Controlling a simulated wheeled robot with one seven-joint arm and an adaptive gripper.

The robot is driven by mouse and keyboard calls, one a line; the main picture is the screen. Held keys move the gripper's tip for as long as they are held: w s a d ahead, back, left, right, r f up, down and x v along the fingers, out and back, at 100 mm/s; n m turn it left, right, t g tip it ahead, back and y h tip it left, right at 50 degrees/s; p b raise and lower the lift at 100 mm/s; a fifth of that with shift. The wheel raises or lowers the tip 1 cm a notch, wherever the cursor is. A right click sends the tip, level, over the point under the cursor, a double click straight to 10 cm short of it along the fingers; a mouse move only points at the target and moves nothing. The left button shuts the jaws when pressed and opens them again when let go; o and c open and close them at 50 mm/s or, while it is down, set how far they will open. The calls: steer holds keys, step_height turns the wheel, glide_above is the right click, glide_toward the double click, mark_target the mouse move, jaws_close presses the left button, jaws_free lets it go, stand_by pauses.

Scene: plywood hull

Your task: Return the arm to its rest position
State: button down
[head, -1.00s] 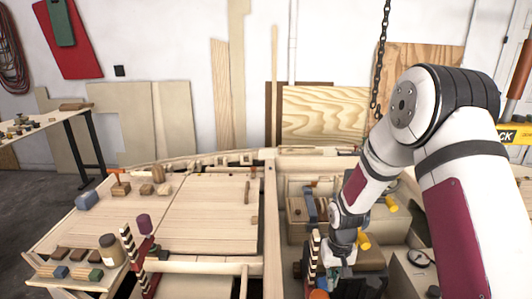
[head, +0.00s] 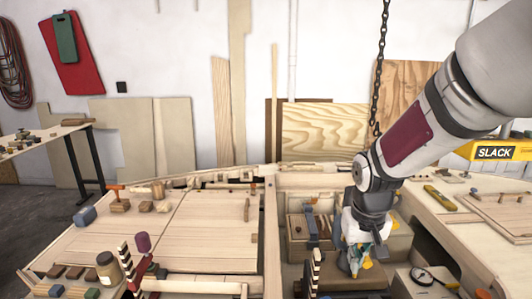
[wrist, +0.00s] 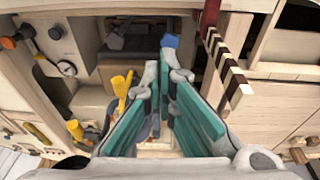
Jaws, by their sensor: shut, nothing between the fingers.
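My arm comes in from the upper right of the head view and slopes down to my gripper (head: 354,266). My gripper points down over the open bay in the right half of the plywood hull (head: 270,220). In the wrist view the gripper's teal-padded fingers (wrist: 168,70) come together at the far end, with nothing held between them. Parts of the bay behind the gripper are hidden by it.
Yellow-handled tools (wrist: 121,88) lie close to the fingers in the wrist view. A striped upright (wrist: 236,85) stands to their right. A grey block (head: 311,231) sits in the bay. A chain (head: 381,70) hangs behind my arm. Panelled deck (head: 210,230) lies left.

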steer(key=s+r+t, duration=0.1)
steer(key=s+r, duration=0.6)
steer(key=s, duration=0.3)
steer(key=s+r+t, duration=0.2)
steer(key=s+r, duration=0.5)
steer(key=s, duration=0.4)
steer(key=shift+s+a+y, duration=0.15)
steer(key=shift+a+y, duration=0.15)
steer(key=shift+a, duration=0.05)
